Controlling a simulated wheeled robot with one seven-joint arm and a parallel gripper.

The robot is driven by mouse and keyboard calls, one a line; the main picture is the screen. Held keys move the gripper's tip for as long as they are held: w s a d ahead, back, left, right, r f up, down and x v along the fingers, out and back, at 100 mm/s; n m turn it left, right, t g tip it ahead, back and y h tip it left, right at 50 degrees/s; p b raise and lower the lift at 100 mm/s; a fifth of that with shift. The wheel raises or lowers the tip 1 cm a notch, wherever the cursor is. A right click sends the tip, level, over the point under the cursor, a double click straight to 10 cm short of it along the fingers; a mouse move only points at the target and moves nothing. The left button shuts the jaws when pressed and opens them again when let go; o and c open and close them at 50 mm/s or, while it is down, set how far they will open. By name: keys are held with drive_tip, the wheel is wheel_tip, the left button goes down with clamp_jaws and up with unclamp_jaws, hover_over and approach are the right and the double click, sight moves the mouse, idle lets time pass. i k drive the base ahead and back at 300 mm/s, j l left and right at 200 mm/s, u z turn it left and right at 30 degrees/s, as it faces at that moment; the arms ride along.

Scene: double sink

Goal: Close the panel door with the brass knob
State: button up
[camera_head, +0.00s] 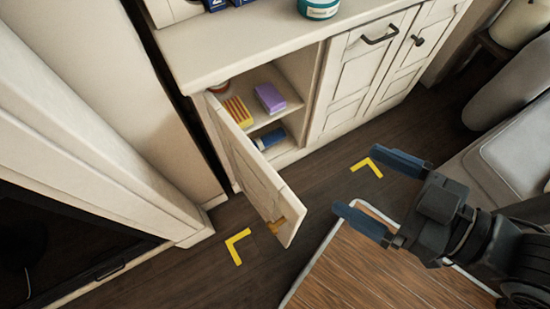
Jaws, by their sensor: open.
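The panel door (245,170) is cream and stands swung open from the left side of the cabinet, its free edge pointing toward me. The brass knob (276,225) shows near the lower free end of the door. My gripper (367,190) is open and empty, with two blue fingers spread apart. It is to the right of the door's free end, apart from it. The open compartment (290,67) behind the door is in plain view.
Inside are a purple sponge (270,98), a yellow striped item (238,111) and a blue item (270,139). Closed doors with dark handles (380,35) are to the right. A wood-topped surface (370,265) lies under my gripper. Yellow corner marks (237,246) lie on the dark floor.

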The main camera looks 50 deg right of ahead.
sight(283, 214)
drive_tip(key=k+j+z, duration=0.2)
drive_tip(key=k+j, duration=0.35)
drive_tip(key=i+j+u, duration=0.2)
drive_tip(key=j, duration=0.15)
drive_tip(key=j+u, duration=0.15)
drive_tip(key=j, duration=0.2)
drive_tip(key=i+j+u, duration=0.2)
drive_tip(key=k+j, duration=0.1)
